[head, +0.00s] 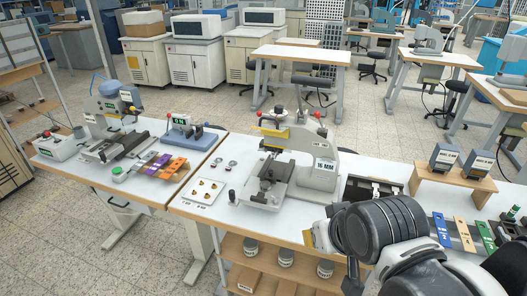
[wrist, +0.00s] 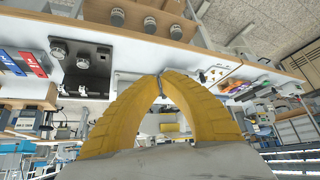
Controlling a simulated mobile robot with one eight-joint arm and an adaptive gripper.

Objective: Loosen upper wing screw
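The stamping press marked 16 MM (head: 325,175) stands on the middle white bench, with red-knobbed levers and a yellow part (head: 275,132) near its top. The upper wing screw is too small to pick out for certain. I see no held object; a small grey shape at the tips is unclear.
A white plate with small brass pieces (head: 204,191) lies left of the press. A wooden riser (head: 454,184) with two dark boxes stands to the right, near coloured strips (head: 461,233). Another press (head: 107,120) is on the left bench. Jars (head: 285,257) sit on the shelf below.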

